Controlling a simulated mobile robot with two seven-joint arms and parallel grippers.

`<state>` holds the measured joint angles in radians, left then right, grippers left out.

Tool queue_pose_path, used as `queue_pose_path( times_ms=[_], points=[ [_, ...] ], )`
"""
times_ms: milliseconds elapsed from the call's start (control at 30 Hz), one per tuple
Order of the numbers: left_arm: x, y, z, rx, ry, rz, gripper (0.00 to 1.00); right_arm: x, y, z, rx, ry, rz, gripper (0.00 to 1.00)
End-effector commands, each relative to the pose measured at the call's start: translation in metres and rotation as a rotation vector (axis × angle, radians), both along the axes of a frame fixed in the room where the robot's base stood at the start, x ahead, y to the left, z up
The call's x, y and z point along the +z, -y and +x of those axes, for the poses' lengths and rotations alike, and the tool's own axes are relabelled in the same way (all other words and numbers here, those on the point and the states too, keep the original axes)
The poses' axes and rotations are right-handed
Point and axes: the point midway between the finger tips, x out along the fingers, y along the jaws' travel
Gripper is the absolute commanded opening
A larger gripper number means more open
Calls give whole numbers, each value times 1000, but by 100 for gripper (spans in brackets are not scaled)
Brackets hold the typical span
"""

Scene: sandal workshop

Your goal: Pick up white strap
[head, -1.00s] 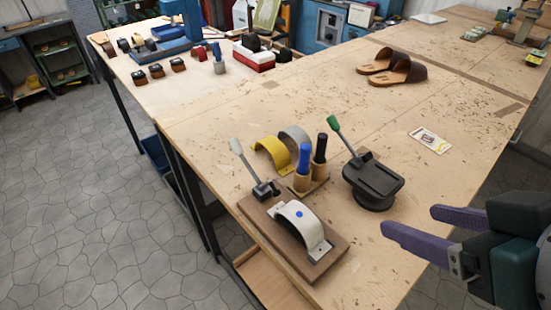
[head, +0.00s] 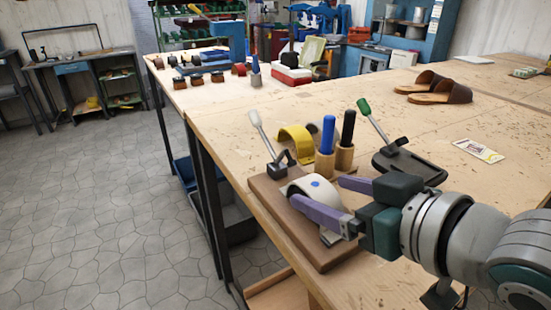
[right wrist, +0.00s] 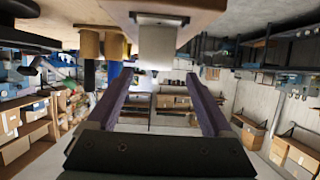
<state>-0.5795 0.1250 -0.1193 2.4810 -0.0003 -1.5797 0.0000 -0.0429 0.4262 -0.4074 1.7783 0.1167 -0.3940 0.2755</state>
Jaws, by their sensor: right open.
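The near finger hides part of the strap. In the right wrist view the white strap (right wrist: 157,46) shows ahead, between the lines of the open fingers (right wrist: 157,80). Contact cannot be told. My left gripper is not in view.
A clamp with a white-tipped lever (head: 262,133) stands on the board. Close behind are a yellow strap (head: 293,133), blue-handled (head: 328,131) and black-handled (head: 347,128) tools, and a black fixture with a green-tipped lever (head: 372,118). Brown sandals (head: 440,90) and a card (head: 478,150) lie farther right.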

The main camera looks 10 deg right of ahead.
Motion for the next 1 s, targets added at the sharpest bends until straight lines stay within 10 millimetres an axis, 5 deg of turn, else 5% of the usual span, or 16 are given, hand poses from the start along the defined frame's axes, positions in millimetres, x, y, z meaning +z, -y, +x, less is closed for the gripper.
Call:
queue_pose_path(
  times_ms=[333, 667, 1000],
  points=[
    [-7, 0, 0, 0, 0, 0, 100, -16, -8, 41, -1, 1, 0, 85],
    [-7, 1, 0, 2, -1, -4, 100, -18, -10, 46, 0, -1, 0, 85],
    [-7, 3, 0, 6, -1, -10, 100, -18, -10, 46, 0, -1, 0, 47]
  ],
)
